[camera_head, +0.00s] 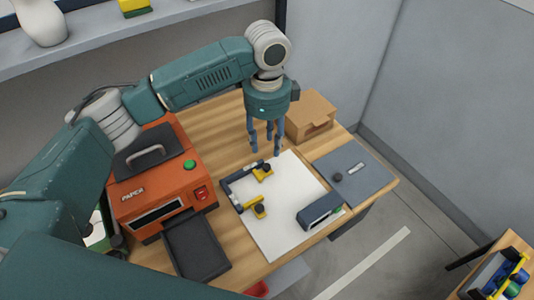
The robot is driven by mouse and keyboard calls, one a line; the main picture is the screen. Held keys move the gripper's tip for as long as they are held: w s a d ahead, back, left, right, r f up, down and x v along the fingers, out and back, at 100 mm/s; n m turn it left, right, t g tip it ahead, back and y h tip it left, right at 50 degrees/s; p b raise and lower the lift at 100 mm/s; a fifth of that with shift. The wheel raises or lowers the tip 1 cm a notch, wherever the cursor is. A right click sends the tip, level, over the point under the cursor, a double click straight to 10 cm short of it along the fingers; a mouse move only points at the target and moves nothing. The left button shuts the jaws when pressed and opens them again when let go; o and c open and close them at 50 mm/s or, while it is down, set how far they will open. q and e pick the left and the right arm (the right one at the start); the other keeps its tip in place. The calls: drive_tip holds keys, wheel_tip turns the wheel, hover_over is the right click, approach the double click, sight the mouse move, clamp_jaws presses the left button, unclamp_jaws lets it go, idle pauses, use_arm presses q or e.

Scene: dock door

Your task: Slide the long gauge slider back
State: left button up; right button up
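A white board (290,235) lies on the wooden table with a dark blue angled gauge rail (233,187) on its left part. Two yellow pieces with black knobs sit by the rail: a far yellow slider (262,171) and a near yellow slider (259,209). I cannot tell which one is the long gauge slider. My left gripper (265,147) points down above the table behind the far slider. Its fingers are apart and nothing shows between them. It appears clear of the sliders. My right gripper is not in view.
An orange paper machine (150,189) with a dark tray (195,248) stands left. A dark blue stapler-like tool (320,211) lies on the board's right. A cardboard box (311,115) stands behind, and a grey slotted plate (365,181) lies right.

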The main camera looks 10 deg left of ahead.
use_arm(q)
drive_tip(key=p, duration=0.1)
hover_over(267, 166)
drive_tip(key=f, duration=0.5)
drive_tip(key=shift+s, duration=0.2)
wheel_tip(267, 166, down, 4)
drive_tip(key=shift+w+f+p, duration=0.1)
drive_tip(key=shift+w+p, duration=0.05)
drive_tip(key=shift+p, duration=0.4)
drive_tip(key=shift+f, duration=0.1)
drive_tip(key=shift+c, duration=0.3)
clamp_jaws()
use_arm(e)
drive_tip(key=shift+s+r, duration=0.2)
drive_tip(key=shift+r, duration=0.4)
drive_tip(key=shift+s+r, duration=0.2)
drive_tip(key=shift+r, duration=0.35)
